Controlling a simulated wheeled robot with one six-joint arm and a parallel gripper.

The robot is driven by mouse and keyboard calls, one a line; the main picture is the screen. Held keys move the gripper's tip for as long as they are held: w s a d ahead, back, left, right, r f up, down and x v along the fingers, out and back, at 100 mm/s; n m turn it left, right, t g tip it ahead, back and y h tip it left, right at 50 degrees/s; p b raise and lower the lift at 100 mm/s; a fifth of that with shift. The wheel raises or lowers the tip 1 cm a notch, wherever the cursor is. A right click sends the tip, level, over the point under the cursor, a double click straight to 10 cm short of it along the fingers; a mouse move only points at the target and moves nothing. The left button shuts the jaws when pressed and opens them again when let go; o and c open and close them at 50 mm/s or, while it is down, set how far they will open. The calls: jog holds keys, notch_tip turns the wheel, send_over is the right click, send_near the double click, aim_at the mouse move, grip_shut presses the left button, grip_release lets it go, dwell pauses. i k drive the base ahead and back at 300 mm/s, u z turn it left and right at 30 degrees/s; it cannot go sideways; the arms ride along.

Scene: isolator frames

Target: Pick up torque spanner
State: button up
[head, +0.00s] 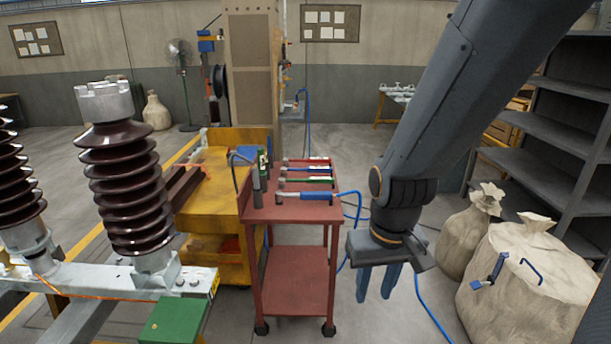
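Several long-handled spanners lie side by side on the top shelf of a red trolley (262,205). The nearest has a blue handle (312,196), another a green handle (318,180), and the farthest a red handle (312,160). I cannot tell which one is the torque spanner. My gripper (377,284) hangs to the right of the trolley, fingers down and lower in the picture than the spanners. Its two blue fingers are apart, with nothing seen between them. It touches no spanner.
Dark ribbed insulators (130,190) stand on a metal frame at left. A yellow cart (205,210) is behind the trolley's left side. A blue hose (428,308) runs along the floor near my gripper. Sacks (535,285) and dark shelving (560,135) stand at right.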

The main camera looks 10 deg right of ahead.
aim_at(284, 171)
jog(key=z, duration=0.5)
jog(key=i, duration=0.65)
jog(key=z, duration=0.6)
jog(key=i, duration=0.65)
jog(key=u, duration=0.75)
jog(key=i, duration=0.85)
jog(key=u, duration=0.8)
